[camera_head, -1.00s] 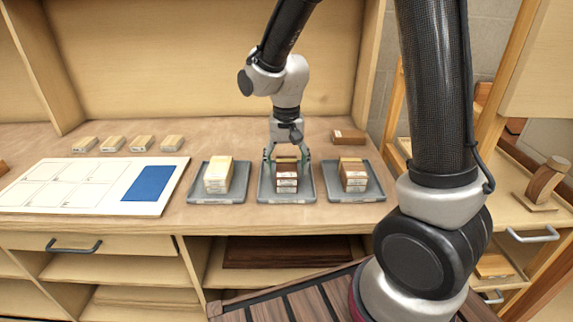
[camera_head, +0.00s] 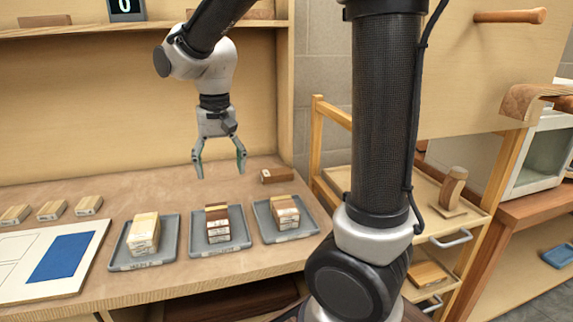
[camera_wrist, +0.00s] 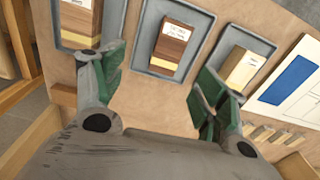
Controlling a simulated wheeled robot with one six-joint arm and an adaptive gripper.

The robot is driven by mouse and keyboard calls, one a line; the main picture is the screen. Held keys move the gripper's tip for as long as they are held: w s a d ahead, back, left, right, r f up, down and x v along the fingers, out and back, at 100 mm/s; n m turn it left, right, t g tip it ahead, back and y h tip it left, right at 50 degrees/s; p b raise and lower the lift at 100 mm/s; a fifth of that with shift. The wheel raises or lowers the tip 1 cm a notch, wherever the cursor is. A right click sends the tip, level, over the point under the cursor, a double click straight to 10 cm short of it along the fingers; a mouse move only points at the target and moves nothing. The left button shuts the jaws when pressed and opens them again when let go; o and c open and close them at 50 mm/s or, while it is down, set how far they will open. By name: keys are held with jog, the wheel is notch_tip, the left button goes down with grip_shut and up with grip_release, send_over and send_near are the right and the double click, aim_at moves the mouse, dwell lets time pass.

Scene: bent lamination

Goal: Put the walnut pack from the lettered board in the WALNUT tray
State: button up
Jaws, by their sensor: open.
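My gripper (camera_head: 219,174) is open and empty, raised above and behind the middle grey tray (camera_head: 196,241). In the wrist view its two fingers (camera_wrist: 158,65) stand wide apart. A stack of dark brown packs with white labels (camera_head: 217,224) sits in the middle tray, apart from the fingers. The wrist view shows its top pack (camera_wrist: 172,47), dark with a paler strip. The lettered board (camera_head: 95,236) at the left is white with a blue patch (camera_head: 65,257), and no pack shows on its visible part. The tray labels are too small to read surely.
A left tray (camera_head: 119,263) holds pale packs (camera_head: 144,232); a right tray (camera_head: 262,225) holds mid-brown packs (camera_head: 285,211). A brown block (camera_head: 276,175) lies behind the right tray. Several small pale blocks (camera_head: 51,209) lie behind the board. A wooden cart (camera_head: 455,225) stands right.

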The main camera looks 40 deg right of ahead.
jog(key=s+d+r+n+t, duration=0.3)
jog(key=s+d, duration=0.9)
jog(key=s, duration=0.5)
jog(key=shift+s+d+r+t, duration=0.3)
jog(key=shift+d+r+t, duration=0.15)
jog(key=shift+r, duration=0.25)
